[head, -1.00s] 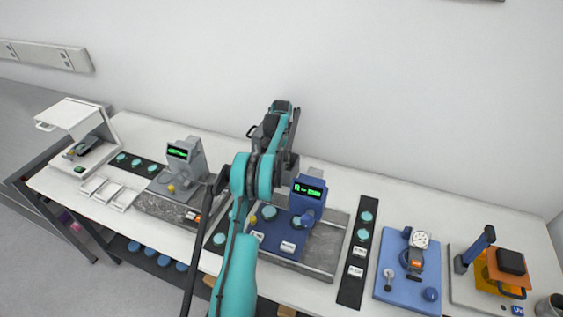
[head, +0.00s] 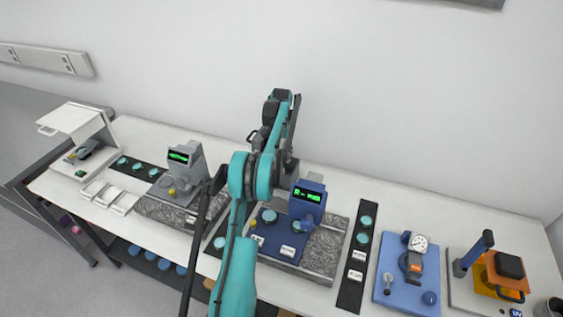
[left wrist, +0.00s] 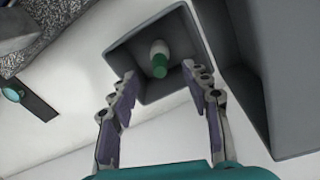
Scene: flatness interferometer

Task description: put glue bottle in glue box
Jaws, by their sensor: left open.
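A white bottle with a green cap (left wrist: 160,66), which looks like the glue bottle, is inside a small grey open-topped box (left wrist: 121,60) in the left wrist view. My left gripper (left wrist: 163,88) is open and empty. Its two fingers are spread at the box's near side, apart from the bottle. In the head view my teal arm stands in the middle, its gripper is not clearly visible, and I cannot make out the bottle or box there. My right gripper is not in view.
A larger grey bin wall (left wrist: 238,85) stands right of the box. On the bench, a blue instrument with a green display (head: 308,194), a grey instrument (head: 181,160), a blue gauge plate (head: 392,286) and an orange fixture (head: 508,282) stand along its length.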

